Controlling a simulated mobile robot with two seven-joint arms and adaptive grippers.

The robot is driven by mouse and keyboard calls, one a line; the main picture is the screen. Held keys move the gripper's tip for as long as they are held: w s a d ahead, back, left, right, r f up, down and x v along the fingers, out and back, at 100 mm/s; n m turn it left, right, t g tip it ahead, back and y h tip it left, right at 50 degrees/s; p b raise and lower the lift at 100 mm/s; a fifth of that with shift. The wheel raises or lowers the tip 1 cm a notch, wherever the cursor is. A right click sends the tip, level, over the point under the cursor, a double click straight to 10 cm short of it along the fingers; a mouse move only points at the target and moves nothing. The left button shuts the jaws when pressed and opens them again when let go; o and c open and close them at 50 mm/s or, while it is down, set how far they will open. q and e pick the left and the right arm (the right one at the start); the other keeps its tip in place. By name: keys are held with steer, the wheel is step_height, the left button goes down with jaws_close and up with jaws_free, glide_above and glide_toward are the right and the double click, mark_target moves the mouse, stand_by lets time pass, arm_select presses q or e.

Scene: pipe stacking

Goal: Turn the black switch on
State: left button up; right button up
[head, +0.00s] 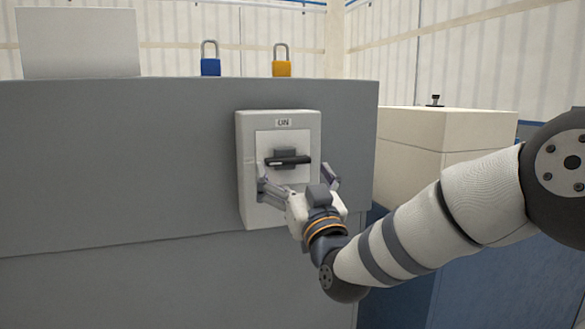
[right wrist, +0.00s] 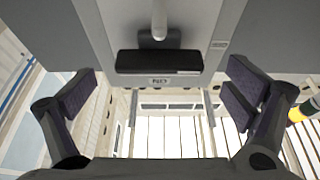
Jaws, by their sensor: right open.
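The black switch (head: 288,160) is a bar-like handle lying roughly horizontal on a light grey switch box (head: 247,140), which is fixed to a grey cabinet front. The right wrist view shows the black handle (right wrist: 158,62) near the top centre, between and beyond my finger pads. My right gripper (head: 297,184) is open and empty in front of the box, just below the handle; its fingers (right wrist: 160,92) are spread to either side and appear clear of the handle. My left gripper is not in view.
A blue padlock (head: 210,66) and a yellow padlock (head: 281,68) stand on top of the grey cabinet (head: 120,160). A white panel (head: 78,42) is at the upper left. A beige-topped unit (head: 440,130) stands to the right, behind my right arm.

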mark_target(287, 160)
steer(key=shift+x, duration=1.25)
steer(key=c, duration=1.1)
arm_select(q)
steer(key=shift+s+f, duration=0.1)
arm_select(e)
steer(key=shift+c, duration=0.2)
steer(key=shift+m, duration=0.3)
steer(key=m+h, duration=0.1)
steer(key=m, duration=0.1)
steer(key=m+h+p, duration=0.1)
steer(key=m, duration=0.1)
steer(key=shift+r+m+t+h, duration=0.1)
steer(key=shift+m+t+h, duration=0.2)
steer(key=shift+h, duration=0.1)
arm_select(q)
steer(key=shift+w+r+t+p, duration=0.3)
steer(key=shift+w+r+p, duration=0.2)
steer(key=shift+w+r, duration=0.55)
arm_select(e)
steer(key=shift+a+m+h, duration=0.1)
steer(key=shift+m+h, duration=1.1)
steer(key=shift+m, duration=1.2)
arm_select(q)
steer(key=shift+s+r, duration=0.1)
arm_select(e)
steer(key=o, duration=1.1)
